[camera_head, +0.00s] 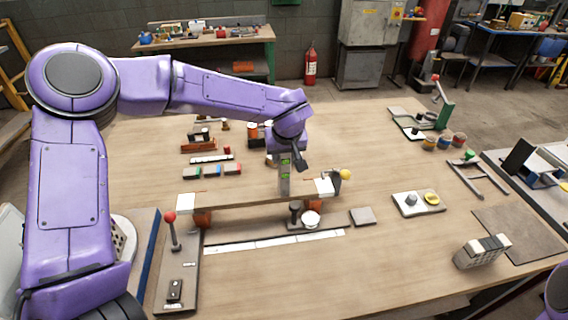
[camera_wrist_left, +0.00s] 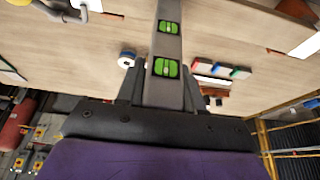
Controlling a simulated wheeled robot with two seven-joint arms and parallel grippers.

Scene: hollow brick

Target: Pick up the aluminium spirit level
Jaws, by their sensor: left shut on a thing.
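The aluminium spirit level (camera_head: 284,187) is a grey bar with green vials. My left gripper (camera_head: 291,160) is shut on it above the middle of the workbench. In the left wrist view the level (camera_wrist_left: 168,45) runs out from between the two fingers (camera_wrist_left: 160,85), with two green vials showing. In the head view the level points downward, its lower end by a raised wooden plank (camera_head: 245,198); I cannot tell whether they touch. My right gripper is out of view; only a bit of my right arm shows at the lower right.
The plank rests on orange-brown supports (camera_head: 203,219). A long pale strip (camera_head: 275,242) lies in front of it, with a red-knobbed lever fixture (camera_head: 172,238) at left. Several small coloured blocks (camera_head: 212,170) lie behind.

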